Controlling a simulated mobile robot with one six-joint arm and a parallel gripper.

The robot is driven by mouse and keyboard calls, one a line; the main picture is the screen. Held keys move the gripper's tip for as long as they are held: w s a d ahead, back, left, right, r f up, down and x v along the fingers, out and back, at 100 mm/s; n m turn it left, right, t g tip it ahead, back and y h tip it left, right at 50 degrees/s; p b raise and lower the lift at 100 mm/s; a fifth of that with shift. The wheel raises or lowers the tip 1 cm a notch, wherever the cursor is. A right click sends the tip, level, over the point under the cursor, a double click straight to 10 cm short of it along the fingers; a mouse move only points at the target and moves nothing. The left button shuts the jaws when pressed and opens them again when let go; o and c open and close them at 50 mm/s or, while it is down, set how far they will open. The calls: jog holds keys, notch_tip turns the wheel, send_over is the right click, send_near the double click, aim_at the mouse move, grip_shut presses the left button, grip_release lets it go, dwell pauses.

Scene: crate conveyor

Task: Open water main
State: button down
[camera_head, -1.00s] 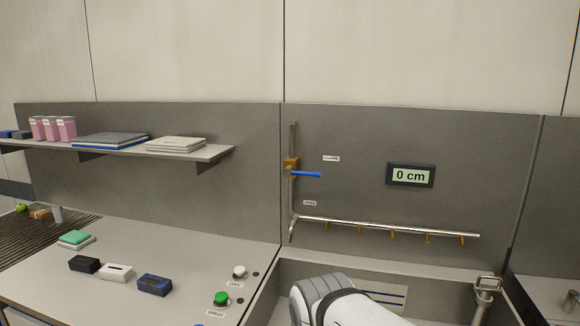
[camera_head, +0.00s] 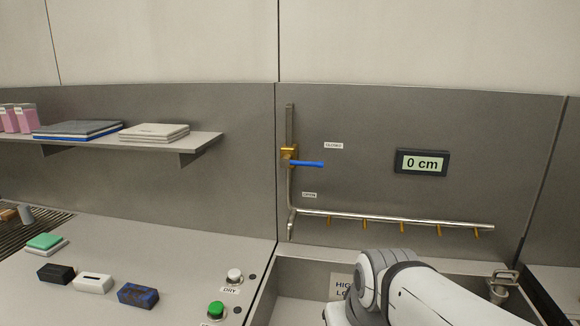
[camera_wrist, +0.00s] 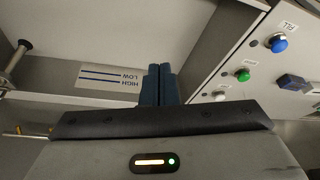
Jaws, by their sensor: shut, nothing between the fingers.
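The water main valve is a brass body (camera_head: 289,155) on a vertical metal pipe, with a blue lever (camera_head: 308,164) pointing right, roughly level. A label (camera_head: 333,145) that seems to read CLOSED is above right of the lever; another (camera_head: 309,195), apparently OPEN, is below it. In the wrist view my gripper (camera_wrist: 157,72) has its dark fingers together, with nothing between them, over the sink area. The valve is not in the wrist view. In the head view only my arm shows at the bottom right, well away from the lever; the fingers are hidden.
The pipe (camera_head: 400,219) runs right with several brass nozzles above the sink. A display (camera_head: 422,163) reads 0 cm. Left are a counter with a green button (camera_head: 216,309), a white button (camera_head: 234,276) and small blocks, below a shelf (camera_head: 205,143). The wall around the lever is clear.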

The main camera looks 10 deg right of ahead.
jog(key=w+a+t+b, duration=0.2)
jog(key=w+t+b, duration=0.15)
jog(key=w, duration=0.75)
jog(key=m+t+h+b, duration=0.4)
jog(key=t+h+b, duration=0.3)
jog(key=t+b, duration=0.7)
send_near(307, 164)
notch_tip(307, 164, up, 3)
jog(key=s+t+p, duration=0.1)
jog(key=s, duration=0.1)
jog(key=shift+w+a+r+h, duration=0.1)
jog(key=shift+a+r+h, duration=0.1)
jog(key=shift+r+h, duration=0.1)
jog(key=p+x, duration=0.2)
jog(key=x, duration=0.8)
jog(key=shift+w+d+f, duration=0.1)
jog(key=shift+w+f, duration=0.1)
jog(key=shift+f, duration=0.75)
jog(key=shift+w+f, duration=0.2)
jog(key=shift+f, duration=0.75)
